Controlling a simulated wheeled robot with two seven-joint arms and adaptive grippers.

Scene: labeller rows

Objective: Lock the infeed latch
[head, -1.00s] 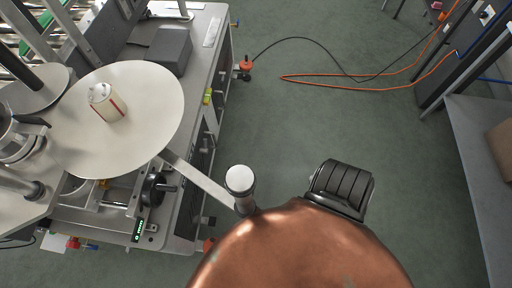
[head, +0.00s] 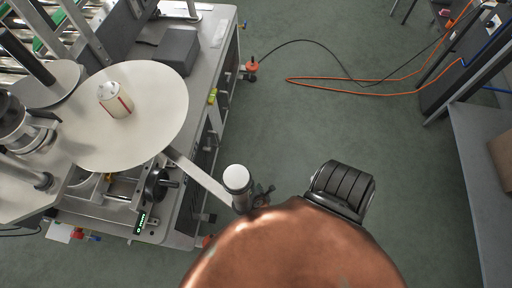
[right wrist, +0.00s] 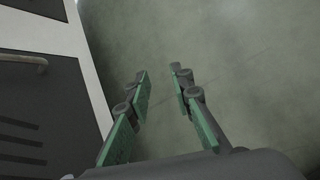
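The labeller (head: 187,218) stands at the left in the head view, with a large pale disc and rollers on top. I cannot pick out the infeed latch with certainty in either view. My right gripper (head: 264,195) shows small and dark beside the labeller's round-topped grey post, partly hidden by my copper-coloured arm. In the right wrist view the same gripper (right wrist: 160,72) has its two green-padded fingers apart with nothing between them. The floor lies beyond them. A dark panel (right wrist: 45,115) with a pale handle (right wrist: 25,60) is to their left. My left gripper is not in view.
The grey post (head: 237,178) sticks out from the labeller on a flat arm, close to my right gripper. Green floor is clear to the right, crossed by an orange cable (head: 350,82). A grey table (head: 478,165) stands far right.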

